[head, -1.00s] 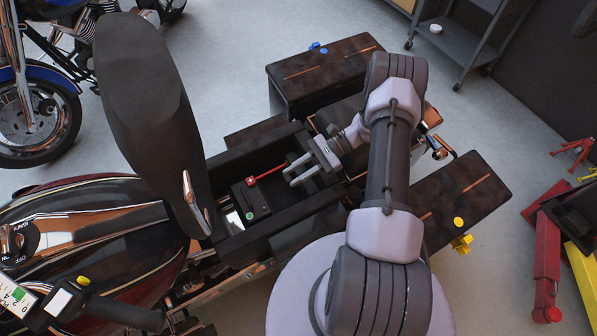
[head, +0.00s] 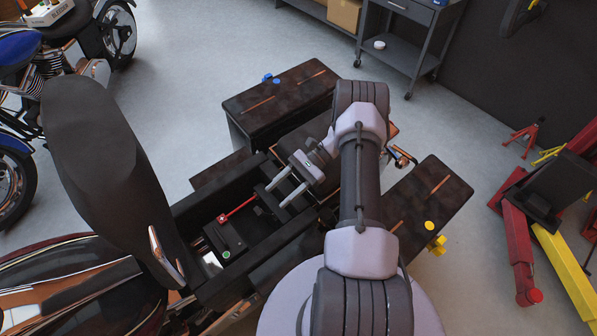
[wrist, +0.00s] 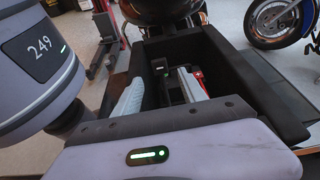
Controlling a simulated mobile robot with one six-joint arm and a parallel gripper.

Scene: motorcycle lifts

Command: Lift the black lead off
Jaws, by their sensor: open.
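The battery (head: 232,236) sits low in the dark open bay under the raised seat. Its red-marked terminal (head: 222,218) has a red lead (head: 240,208) running off toward my gripper. The other terminal has a green mark (head: 227,254). A black lead cannot be told apart from the dark battery and bay. My gripper (head: 275,197) is open and empty over the bay, up and to the right of the battery. In the wrist view a pale finger (wrist: 131,100) shows at left, and the red mark (wrist: 198,73) shows near the other finger.
Bay walls (head: 200,200) surround the battery. The raised seat (head: 105,165) stands close on the left. Dark side cases (head: 280,98) and (head: 437,195) flank the rear. Open floor lies behind, with a grey cart (head: 400,50) at the back and a red-yellow lift (head: 525,250) at right.

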